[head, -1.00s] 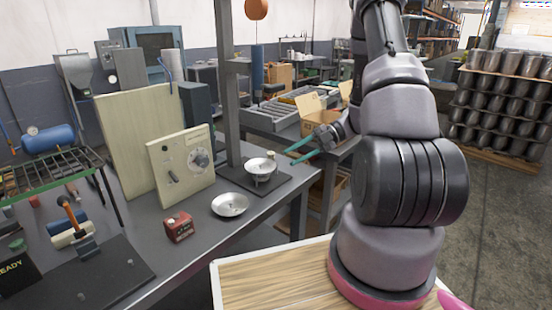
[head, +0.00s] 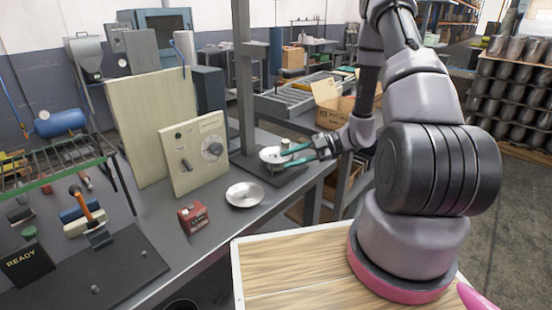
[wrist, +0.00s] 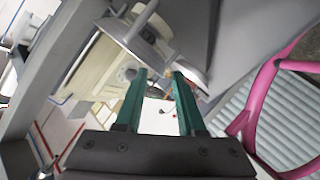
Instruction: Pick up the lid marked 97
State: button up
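No mark reading 97 is legible, and I cannot tell which thing is the lid. In the head view a shallow metal pan (head: 270,155) stands raised on a dark base at the foot of a grey post. A small jar-like piece with a dark top (head: 285,143) shows just behind it. A second metal dish (head: 245,195) lies on the bench. My gripper (head: 279,161) is open, its teal fingers reaching in from the right over the pan's right edge. In the wrist view the fingers (wrist: 160,73) are apart, with nothing visibly held between them.
The grey post (head: 243,75) rises beside the pan. A cream panel with a dial (head: 197,155) stands left of it. A red box (head: 193,217) sits by the dish. A wire rack (head: 55,165) and READY sign (head: 27,263) are at left. A cardboard box (head: 340,105) is behind my gripper.

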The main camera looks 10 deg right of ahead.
jog(key=shift+x, duration=0.8)
grip_shut()
dwell(0.8)
